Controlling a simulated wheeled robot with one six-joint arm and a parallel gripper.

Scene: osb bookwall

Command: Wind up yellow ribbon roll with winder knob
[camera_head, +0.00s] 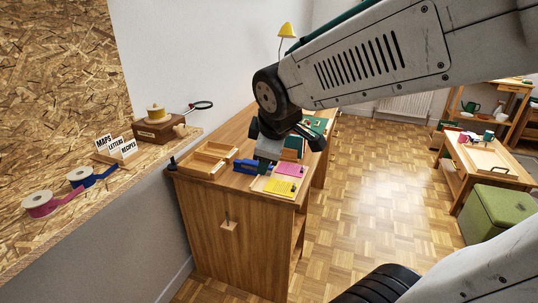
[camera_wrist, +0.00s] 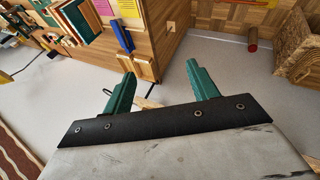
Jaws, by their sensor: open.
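The yellow ribbon roll (camera_head: 156,113) sits on top of a brown wooden winder box (camera_head: 151,134) on the shelf at the left of the head view. A light wooden knob (camera_head: 181,130) sticks out from the box's right side. My gripper (camera_head: 265,164) is well to the right of the winder, over the desk, and apart from it. In the wrist view my gripper (camera_wrist: 160,69) has its two green fingers spread with nothing between them. The winder and the yellow roll are not seen in the wrist view.
A pink roll (camera_head: 40,204) and a blue roll (camera_head: 81,177) lie on the shelf (camera_head: 60,235), with card signs (camera_head: 115,148) behind. The desk (camera_head: 215,195) holds a wooden tray, blue stapler and papers.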

